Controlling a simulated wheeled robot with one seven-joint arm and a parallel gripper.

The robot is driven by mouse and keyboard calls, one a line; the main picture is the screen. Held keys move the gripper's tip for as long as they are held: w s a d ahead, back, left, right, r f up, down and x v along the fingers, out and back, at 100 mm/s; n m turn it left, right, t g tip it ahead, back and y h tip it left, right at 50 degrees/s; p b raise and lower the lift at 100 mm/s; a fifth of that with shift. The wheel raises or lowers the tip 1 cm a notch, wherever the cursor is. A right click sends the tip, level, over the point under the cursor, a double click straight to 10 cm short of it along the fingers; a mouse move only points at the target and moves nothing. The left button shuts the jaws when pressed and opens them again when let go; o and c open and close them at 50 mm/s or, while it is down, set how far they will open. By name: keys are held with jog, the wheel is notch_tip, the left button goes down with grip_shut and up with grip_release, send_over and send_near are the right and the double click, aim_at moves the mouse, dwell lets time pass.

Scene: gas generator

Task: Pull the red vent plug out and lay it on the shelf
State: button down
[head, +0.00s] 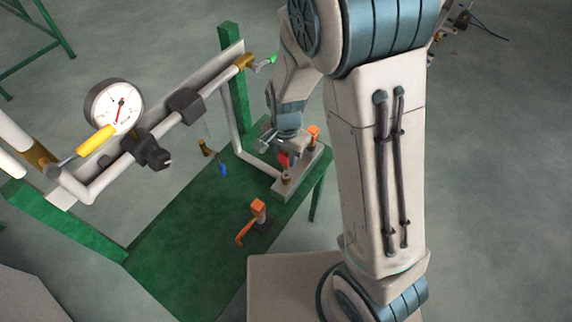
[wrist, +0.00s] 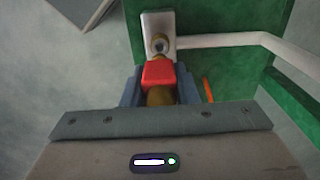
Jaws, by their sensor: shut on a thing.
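The red vent plug (wrist: 159,75) is between the fingers of my gripper (wrist: 160,92) in the wrist view, with a brass part below it. In the head view a bit of the red plug (head: 284,160) shows under my gripper (head: 285,152), close above the grey block (head: 292,186) on the green shelf (head: 180,235). My gripper is shut on the plug. I cannot tell whether plug and block still touch.
An orange-capped part (head: 313,133) stands on the block's far end. An orange-handled valve (head: 257,208) stands on the shelf. A pipe with a pressure gauge (head: 115,106) runs above the left side. The shelf's middle is mostly bare.

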jog(key=shift+r+p, duration=1.3)
jog(key=shift+r, duration=0.2)
